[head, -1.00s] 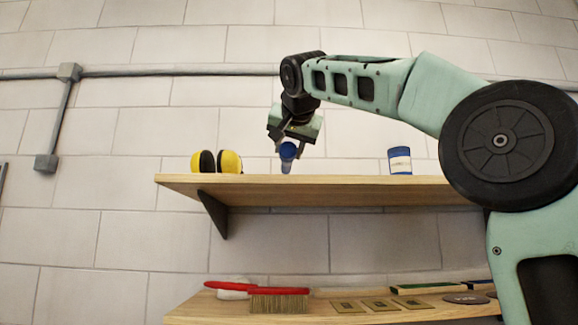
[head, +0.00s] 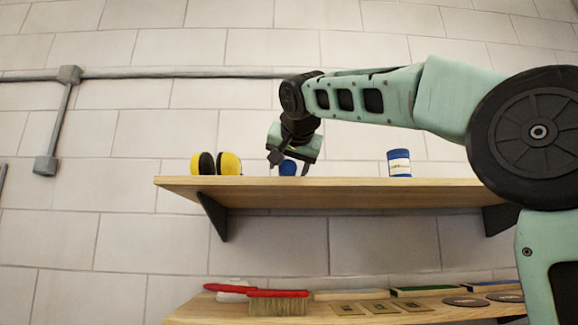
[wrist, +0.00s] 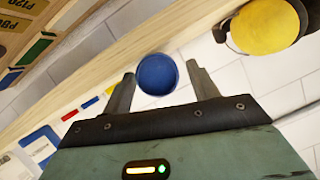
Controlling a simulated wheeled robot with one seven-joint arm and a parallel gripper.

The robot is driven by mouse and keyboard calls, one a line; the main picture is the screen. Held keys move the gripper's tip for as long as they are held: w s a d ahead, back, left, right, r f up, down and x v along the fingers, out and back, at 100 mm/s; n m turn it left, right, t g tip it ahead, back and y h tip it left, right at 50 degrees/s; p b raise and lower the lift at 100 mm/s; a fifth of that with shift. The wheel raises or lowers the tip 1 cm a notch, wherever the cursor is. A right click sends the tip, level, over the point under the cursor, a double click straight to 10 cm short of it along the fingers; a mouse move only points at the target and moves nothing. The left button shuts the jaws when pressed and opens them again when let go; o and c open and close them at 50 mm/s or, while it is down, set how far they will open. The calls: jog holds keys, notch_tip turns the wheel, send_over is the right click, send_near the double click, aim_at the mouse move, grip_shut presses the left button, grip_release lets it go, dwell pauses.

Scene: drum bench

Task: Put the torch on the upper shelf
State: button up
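The torch (head: 287,168) is blue and shows low over the upper shelf (head: 330,188), its lower part hidden behind the shelf's front edge. In the wrist view its round blue end (wrist: 157,74) faces the camera, so it appears upright. My gripper (head: 289,165) points down over the shelf with one finger on each side of the torch. It also shows in the wrist view (wrist: 161,70), with a narrow gap between each finger and the torch, so it is open. Whether the torch's base touches the shelf is hidden.
Yellow and black earmuffs (head: 216,163) lie on the shelf left of my gripper. A blue and white can (head: 399,163) stands to the right. Shelf space between them and the torch is clear. A lower shelf holds a red-handled brush (head: 277,300) and several flat items.

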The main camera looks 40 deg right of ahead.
jog(key=shift+r, duration=0.2)
jog(key=b+v, duration=0.3)
jog(key=v, duration=0.9)
jog(key=w+a+f+n+g+y, duration=0.1)
jog(key=w+a+f+n+y, duration=0.2)
jog(key=a+f, duration=0.5)
jog(key=w+a+f+n+g+y, duration=0.25)
jog(key=a+f+n, duration=0.2)
jog(key=f, duration=0.75)
jog(key=s+a+f+n+g+y, duration=0.15)
jog(key=a+f+n, duration=0.4)
jog(key=f, duration=0.85)
jog(key=s+a+f+n+g, duration=0.1)
jog(key=s+a+f+g, duration=0.2)
jog(key=f, duration=0.4)
jog(key=s+a+f+g, duration=0.1)
jog(key=s+a+f, duration=0.1)
jog(key=s+f, duration=0.45)
jog(key=s+d+f+n+g, duration=0.2)
jog(key=s+f+n+g, duration=0.1)
jog(key=s+f, duration=1.1)
jog(key=shift+s+f, duration=0.25)
jog(key=shift+f, duration=0.15)
